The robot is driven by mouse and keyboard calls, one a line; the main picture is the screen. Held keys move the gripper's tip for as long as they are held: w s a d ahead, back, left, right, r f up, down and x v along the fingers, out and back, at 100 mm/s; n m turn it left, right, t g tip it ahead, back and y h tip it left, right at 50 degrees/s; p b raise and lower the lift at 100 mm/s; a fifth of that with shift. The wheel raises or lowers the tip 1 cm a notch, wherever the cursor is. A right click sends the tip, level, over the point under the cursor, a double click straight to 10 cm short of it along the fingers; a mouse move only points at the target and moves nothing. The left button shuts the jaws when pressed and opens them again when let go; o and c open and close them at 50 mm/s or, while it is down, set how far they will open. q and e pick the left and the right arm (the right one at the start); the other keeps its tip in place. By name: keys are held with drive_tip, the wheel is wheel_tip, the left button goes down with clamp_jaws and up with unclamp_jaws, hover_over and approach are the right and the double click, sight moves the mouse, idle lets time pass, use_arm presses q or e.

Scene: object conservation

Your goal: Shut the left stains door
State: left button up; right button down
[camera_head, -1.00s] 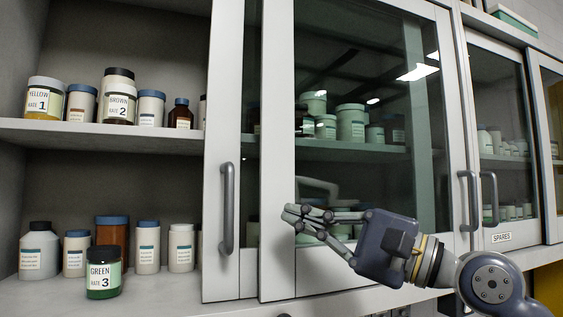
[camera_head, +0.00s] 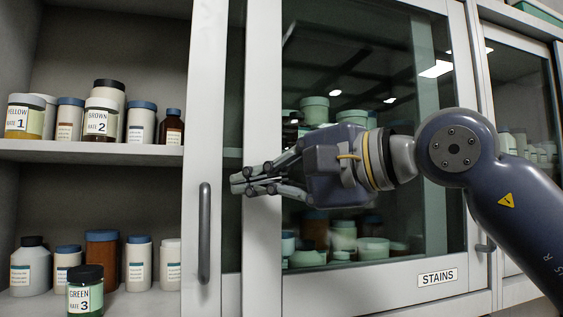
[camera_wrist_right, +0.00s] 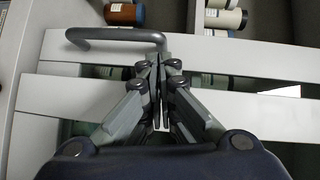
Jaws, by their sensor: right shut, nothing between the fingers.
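The left stains door shows as a pale frame stile (camera_head: 205,100) with a grey vertical bar handle (camera_head: 204,232). It stands slid to the right, mostly behind the right glass door (camera_head: 262,100), and the left bay is uncovered. The right door carries the label STAINS (camera_head: 437,277). My right gripper (camera_head: 236,184) is shut and empty, its tips just right of the handle. In the right wrist view the shut fingertips (camera_wrist_right: 158,62) are close to one end of the handle (camera_wrist_right: 110,35); I cannot tell whether they touch. My left gripper is not in view.
The open bay holds jars on two levels, including yellow (camera_head: 24,118), brown (camera_head: 101,120) and green (camera_head: 85,290) ones near the front. More jars (camera_head: 314,110) show through the glass. Another glass-door cabinet (camera_head: 520,100) stands at the right.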

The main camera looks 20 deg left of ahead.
drive_tip(key=p+x, duration=0.1)
drive_tip(key=x, duration=0.2)
drive_tip(key=shift+a, duration=0.2)
drive_tip(key=shift+w, duration=0.1)
